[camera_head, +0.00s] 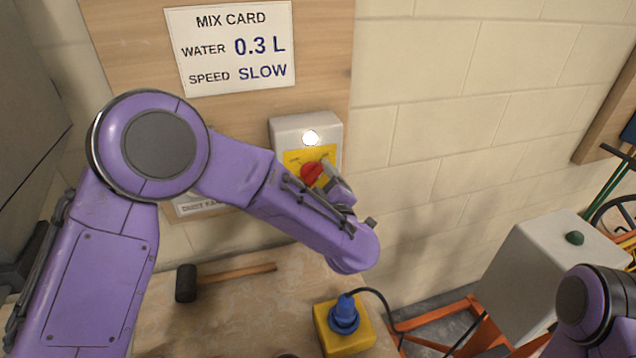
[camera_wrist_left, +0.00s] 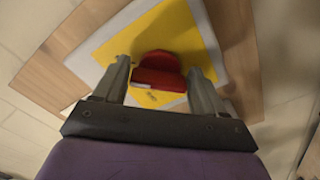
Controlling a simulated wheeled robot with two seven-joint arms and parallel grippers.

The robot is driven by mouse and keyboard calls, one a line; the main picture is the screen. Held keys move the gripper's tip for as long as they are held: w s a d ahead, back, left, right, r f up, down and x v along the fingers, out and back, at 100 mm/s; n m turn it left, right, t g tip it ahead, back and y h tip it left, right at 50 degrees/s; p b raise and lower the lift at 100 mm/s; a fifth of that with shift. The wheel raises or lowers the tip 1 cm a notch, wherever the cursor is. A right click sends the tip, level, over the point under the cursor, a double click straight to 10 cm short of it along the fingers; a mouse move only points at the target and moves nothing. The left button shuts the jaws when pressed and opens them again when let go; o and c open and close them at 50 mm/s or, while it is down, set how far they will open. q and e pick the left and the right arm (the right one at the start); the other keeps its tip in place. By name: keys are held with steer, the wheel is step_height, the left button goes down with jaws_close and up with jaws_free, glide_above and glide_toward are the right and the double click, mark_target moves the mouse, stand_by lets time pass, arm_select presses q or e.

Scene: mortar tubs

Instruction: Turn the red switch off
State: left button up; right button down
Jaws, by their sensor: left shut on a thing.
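The red switch (camera_head: 312,172) is a rotary knob on a yellow plate (camera_head: 294,159) on the front of a grey box (camera_head: 290,130) on the wooden board. A white lamp (camera_head: 310,138) above it glows. My left gripper (camera_head: 322,178) is at the switch, its far side partly hidden by my arm. In the left wrist view the red switch (camera_wrist_left: 158,72) lies between the two fingers of my left gripper (camera_wrist_left: 160,70), which is shut on it. My right arm shows only at the lower right edge; its gripper is outside the view.
A mix card (camera_head: 232,47) hangs on the board. A black-headed mallet (camera_head: 187,284) lies on the bench below. A blue plug (camera_head: 344,316) sits in a yellow box (camera_head: 350,342). A grey box with a green button (camera_head: 574,238) stands at right.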

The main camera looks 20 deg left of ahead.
arm_select(q)
steer(key=shift+f+n+b, duration=0.15)
steer(key=shift+n+b, duration=0.45)
steer(key=shift+b, duration=0.05)
steer(key=shift+r+n+b, duration=0.2)
steer(key=shift+n+b, duration=3.9)
steer(key=shift+b, duration=1)
steer(key=shift+r+n+b, duration=0.2)
steer(key=shift+n+b, duration=3.9)
steer(key=shift+b, duration=1)
steer(key=o, duration=1)
steer(key=shift+r, duration=0.1)
steer(key=shift+c, duration=0.2)
steer(key=b+v, duration=0.2)
steer(key=v, duration=0.8)
steer(key=shift+s+d, duration=0.2)
steer(key=shift+s, duration=0.05)
